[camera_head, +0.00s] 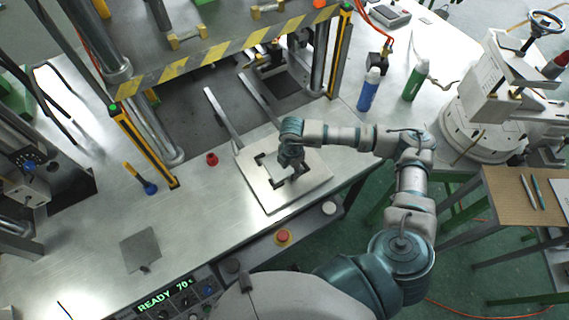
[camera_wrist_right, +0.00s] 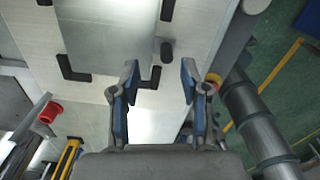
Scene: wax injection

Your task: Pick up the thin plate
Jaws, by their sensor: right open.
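My right gripper (camera_head: 291,168) is over the pale base plate (camera_head: 275,205) with black corner brackets, on the steel bench. In the right wrist view the gripper (camera_wrist_right: 159,82) is open, with nothing between its blue-padded fingers. Beyond the fingertips, a flat grey plate (camera_wrist_right: 108,35) lies among the black brackets (camera_wrist_right: 72,70), apart from the fingers. In the head view my gripper and wrist partly cover this area. Another thin grey square plate (camera_head: 140,249) lies flat on the bench at lower left, with a small dark piece at its front edge. My left gripper is not visible.
The press frame with a yellow-black striped bar (camera_head: 230,50) stands behind. Blue (camera_head: 368,90) and green (camera_head: 415,80) bottles stand at right. A small red item (camera_head: 211,159) and a blue-ended brush (camera_head: 148,187) are left of the base plate. The left-front bench is mostly clear.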

